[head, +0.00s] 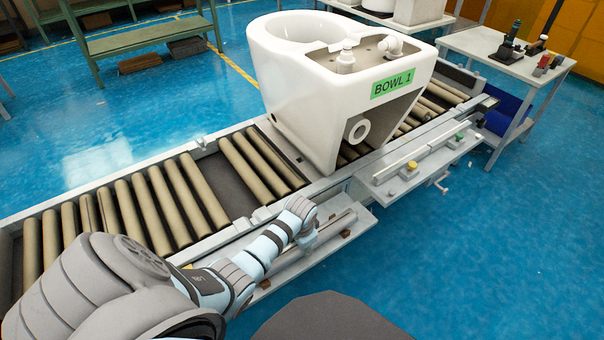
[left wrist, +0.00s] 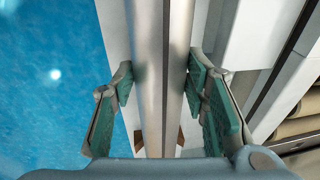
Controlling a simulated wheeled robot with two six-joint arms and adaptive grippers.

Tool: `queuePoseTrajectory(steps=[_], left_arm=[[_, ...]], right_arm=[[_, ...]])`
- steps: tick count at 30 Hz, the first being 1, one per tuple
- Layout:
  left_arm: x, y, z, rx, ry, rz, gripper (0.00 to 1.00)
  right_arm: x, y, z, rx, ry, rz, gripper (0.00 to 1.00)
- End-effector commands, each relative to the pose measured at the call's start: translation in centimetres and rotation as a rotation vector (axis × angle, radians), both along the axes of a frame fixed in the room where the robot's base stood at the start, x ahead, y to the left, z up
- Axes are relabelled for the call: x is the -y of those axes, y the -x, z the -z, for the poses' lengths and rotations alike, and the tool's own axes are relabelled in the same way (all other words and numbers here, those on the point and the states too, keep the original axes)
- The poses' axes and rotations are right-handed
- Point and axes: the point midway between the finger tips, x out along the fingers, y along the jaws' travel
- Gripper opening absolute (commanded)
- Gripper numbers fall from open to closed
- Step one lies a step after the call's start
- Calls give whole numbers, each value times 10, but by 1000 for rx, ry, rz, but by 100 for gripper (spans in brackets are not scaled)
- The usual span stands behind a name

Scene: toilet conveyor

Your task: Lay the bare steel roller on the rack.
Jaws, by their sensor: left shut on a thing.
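The bare steel roller (head: 337,224) is a plain grey bar at the conveyor's near side, over a pale side shelf (head: 355,222) with small brown blocks, which looks like the rack. My left gripper (head: 305,222) is at the roller, partly hidden by its own wrist. I cannot tell whether the roller touches the shelf. My right gripper is not in view.
A white toilet labelled BOWL 1 (head: 340,85) stands on the conveyor. A dark gap (head: 222,183) lies among the tan rollers (head: 130,215). Another side shelf (head: 385,190) holds a bar with yellow and green fittings. A bench with tools (head: 500,60) stands far right. The blue floor is clear at right.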

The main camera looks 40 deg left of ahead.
Motion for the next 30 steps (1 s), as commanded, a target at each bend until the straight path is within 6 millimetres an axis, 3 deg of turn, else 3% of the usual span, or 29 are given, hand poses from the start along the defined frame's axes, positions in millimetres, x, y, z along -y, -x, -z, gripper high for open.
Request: queuePoseTrajectory(steps=[3,4,7,18,30], left_arm=[[0,-1,2,3,-1,0,0],[0,0,3,0,0,0,45],[0,0,3,0,0,0,61],[0,0,-4,0,0,0,61],[10,15,-106,2,0,0,61]], right_arm=[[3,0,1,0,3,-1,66],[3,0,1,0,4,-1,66],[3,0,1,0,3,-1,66],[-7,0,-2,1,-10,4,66],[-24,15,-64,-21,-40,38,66]])
